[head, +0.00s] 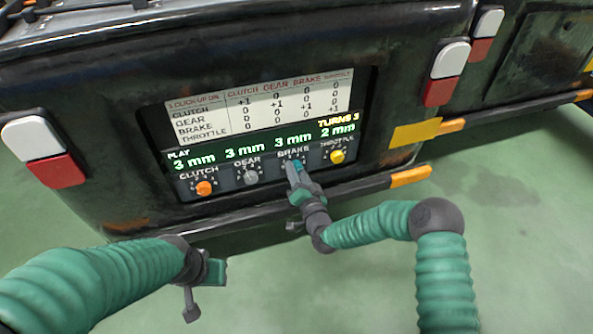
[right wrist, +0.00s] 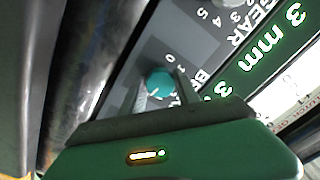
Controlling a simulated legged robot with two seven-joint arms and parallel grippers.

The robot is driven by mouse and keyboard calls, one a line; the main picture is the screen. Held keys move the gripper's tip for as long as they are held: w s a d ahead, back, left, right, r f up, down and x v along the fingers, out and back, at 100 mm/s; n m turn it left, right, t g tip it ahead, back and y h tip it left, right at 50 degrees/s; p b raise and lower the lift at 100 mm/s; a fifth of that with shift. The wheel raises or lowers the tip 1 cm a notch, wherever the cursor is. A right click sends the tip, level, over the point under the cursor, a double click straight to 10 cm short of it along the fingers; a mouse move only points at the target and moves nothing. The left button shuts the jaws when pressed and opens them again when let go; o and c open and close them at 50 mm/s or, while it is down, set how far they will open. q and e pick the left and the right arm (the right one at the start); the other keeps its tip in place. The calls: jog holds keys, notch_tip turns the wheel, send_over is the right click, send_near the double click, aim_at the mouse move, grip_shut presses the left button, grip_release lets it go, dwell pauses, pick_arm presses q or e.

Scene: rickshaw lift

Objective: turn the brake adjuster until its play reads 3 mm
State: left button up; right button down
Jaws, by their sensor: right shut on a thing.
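The brake adjuster is a round teal knob (right wrist: 160,82) in the right wrist view, between the two grey fingers of my right gripper (head: 296,174). The gripper is shut on it. In the head view the gripper mostly hides this knob, under the BRAKE label. The display (head: 250,146) reads 3 mm for clutch, gear and brake, and 2 mm for throttle. "TURNS 3" shows in yellow at its right. My left gripper (head: 205,284) hangs low at the left, apart from the panel; its jaws are not clear.
An orange clutch knob (head: 204,188), a grey gear knob (head: 250,177) and a yellow throttle knob (head: 337,156) sit in the same row. A white chart (head: 258,105) is above the display. A bumper bar (head: 240,216) runs below the panel. Green floor in front is clear.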

jog(key=shift+d+f, duration=0.1)
dwell(0.4)
jog(key=c, duration=0.9)
grip_release()
jog(key=p+v, duration=0.6)
jog(key=v, duration=1)
jog(key=shift+s, duration=0.4)
jog(key=shift+d, duration=0.1)
